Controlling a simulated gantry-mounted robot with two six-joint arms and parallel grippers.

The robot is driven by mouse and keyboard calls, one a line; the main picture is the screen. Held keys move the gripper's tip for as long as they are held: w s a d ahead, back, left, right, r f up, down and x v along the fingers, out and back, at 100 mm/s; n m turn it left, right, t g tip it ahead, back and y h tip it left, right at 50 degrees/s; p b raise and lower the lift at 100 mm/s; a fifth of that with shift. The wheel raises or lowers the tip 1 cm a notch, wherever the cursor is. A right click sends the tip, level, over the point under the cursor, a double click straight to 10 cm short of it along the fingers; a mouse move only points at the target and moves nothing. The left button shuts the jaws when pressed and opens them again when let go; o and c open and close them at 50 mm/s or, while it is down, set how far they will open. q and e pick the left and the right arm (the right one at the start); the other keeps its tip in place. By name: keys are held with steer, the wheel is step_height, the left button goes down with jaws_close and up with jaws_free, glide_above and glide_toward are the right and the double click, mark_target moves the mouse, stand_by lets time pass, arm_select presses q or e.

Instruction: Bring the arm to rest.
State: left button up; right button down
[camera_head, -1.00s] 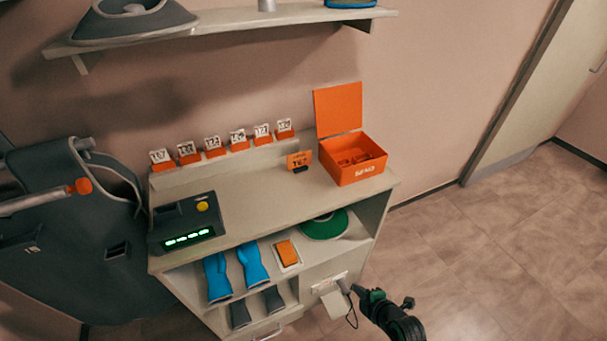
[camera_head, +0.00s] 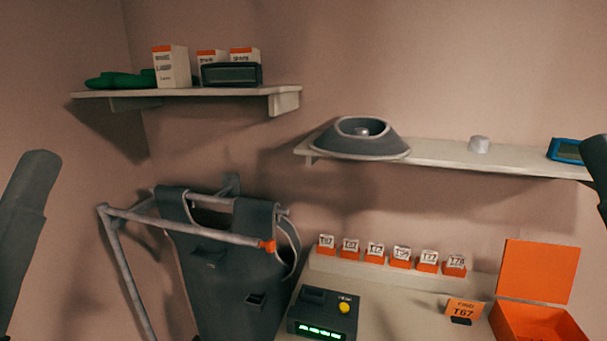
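A dark grey link of my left arm (camera_head: 28,215) stands upright at the left edge of the head view. A small dark part at the right edge (camera_head: 598,165) looks like a piece of my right arm. Neither gripper's fingers show, so what they hold, if anything, is hidden.
A lead apron (camera_head: 225,270) hangs on a metal rack (camera_head: 180,230) at the lower left. The cabinet top (camera_head: 385,315) holds a reader (camera_head: 322,315), a row of tags, a sign (camera_head: 464,309) and an open orange box (camera_head: 540,325). Wall shelves (camera_head: 435,153) (camera_head: 190,92) hold a collar and boxes.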

arm_select(q)
step_height(320, 180, up, 38)
steer(key=p, duration=3.3)
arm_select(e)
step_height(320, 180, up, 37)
arm_select(q)
step_height(320, 180, down, 32)
steer(key=b, duration=3.2)
steer(key=shift+s, duration=0.15)
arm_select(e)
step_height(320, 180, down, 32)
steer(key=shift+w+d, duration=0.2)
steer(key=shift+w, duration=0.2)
arm_select(q)
steer(key=shift+r, duration=0.1)
